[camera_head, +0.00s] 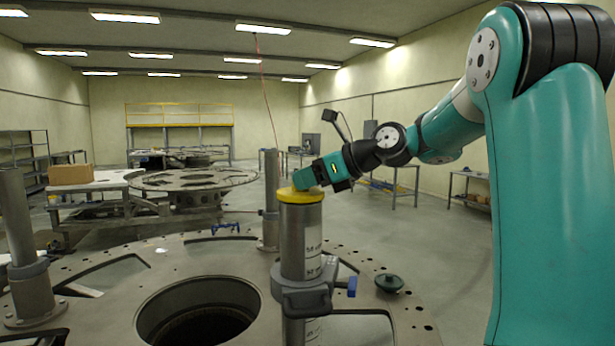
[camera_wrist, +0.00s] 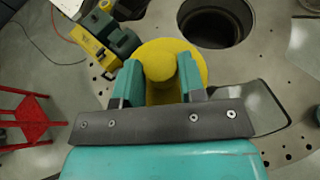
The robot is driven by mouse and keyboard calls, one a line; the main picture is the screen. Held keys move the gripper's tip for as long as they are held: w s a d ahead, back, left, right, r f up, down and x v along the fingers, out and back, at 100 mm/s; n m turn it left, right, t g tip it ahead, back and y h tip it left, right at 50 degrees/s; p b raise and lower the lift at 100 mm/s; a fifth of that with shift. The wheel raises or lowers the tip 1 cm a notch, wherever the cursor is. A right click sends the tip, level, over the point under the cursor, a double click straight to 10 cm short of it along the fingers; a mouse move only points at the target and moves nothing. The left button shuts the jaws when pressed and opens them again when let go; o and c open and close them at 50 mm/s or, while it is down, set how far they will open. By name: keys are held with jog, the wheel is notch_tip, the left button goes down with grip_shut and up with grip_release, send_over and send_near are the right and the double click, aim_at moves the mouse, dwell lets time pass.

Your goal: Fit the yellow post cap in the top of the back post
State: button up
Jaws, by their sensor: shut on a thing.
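The yellow post cap (camera_head: 301,196) is a round disc with a raised knob. In the head view it appears at the top of a thick silvery post (camera_head: 300,238) with dark markings. I cannot tell whether it is fully seated or just above the rim. My gripper (camera_head: 304,181) comes in from the right and is shut on the cap's knob. In the wrist view, the two fingers of my gripper (camera_wrist: 160,80) stand either side of the knob, with the yellow cap (camera_wrist: 188,50) spreading around it. The post below is hidden there.
A slimmer post (camera_head: 270,195) stands behind, and another post (camera_head: 22,240) at the left. The turret plate (camera_head: 165,262) has a large round hole and several cut-outs. A dark green knob (camera_head: 390,282) lies on it at right. A red stool (camera_wrist: 30,118) shows in the wrist view.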

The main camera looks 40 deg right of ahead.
jog(key=shift+f, duration=0.3)
jog(key=o, duration=0.7)
jog(key=shift+o, duration=0.2)
jog(key=shift+p+v, duration=0.3)
jog(key=shift+v, duration=0.95)
jog(key=v, duration=0.8)
jog(key=shift+s, duration=0.2)
jog(key=shift+d+r, duration=0.1)
